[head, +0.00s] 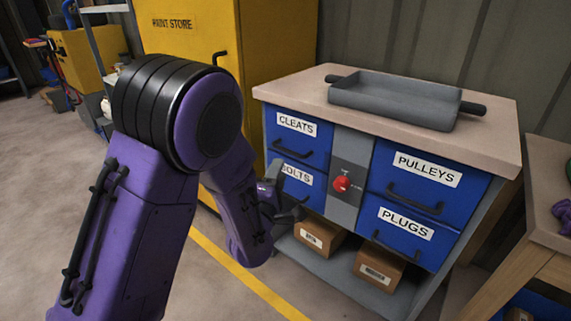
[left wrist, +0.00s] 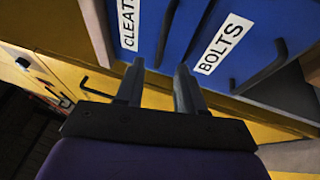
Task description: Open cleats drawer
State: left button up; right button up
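The blue cleats drawer (head: 312,140) is the top left drawer of the cabinet and is shut. Its dark bar handle (head: 292,153) is in sight. My left gripper (head: 290,203) is in front of the bolts drawer (head: 315,194), lower than the cleats handle. In the left wrist view my left gripper (left wrist: 158,75) is open, with a gap between its fingers and nothing held. The cleats handle (left wrist: 168,32) shows beyond and between the fingertips, and the bolts handle (left wrist: 262,66) lies to the right. My right gripper is not in view.
The pulleys drawer (head: 450,180) and plugs drawer (head: 395,240) are shut on the right. A red knob (head: 342,184) sits between the drawer columns. A grey tray (head: 395,100) is on top. Cardboard boxes (head: 380,268) are on the shelf below. A yellow cabinet (head: 280,40) stands behind.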

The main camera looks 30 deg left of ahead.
aim_at(287, 152)
pick_arm(q)
jog(key=b+x, duration=0.1)
jog(key=x, duration=0.6)
jog(key=shift+w+a, duration=0.15)
jog(key=shift+w, duration=0.15)
grip_shut()
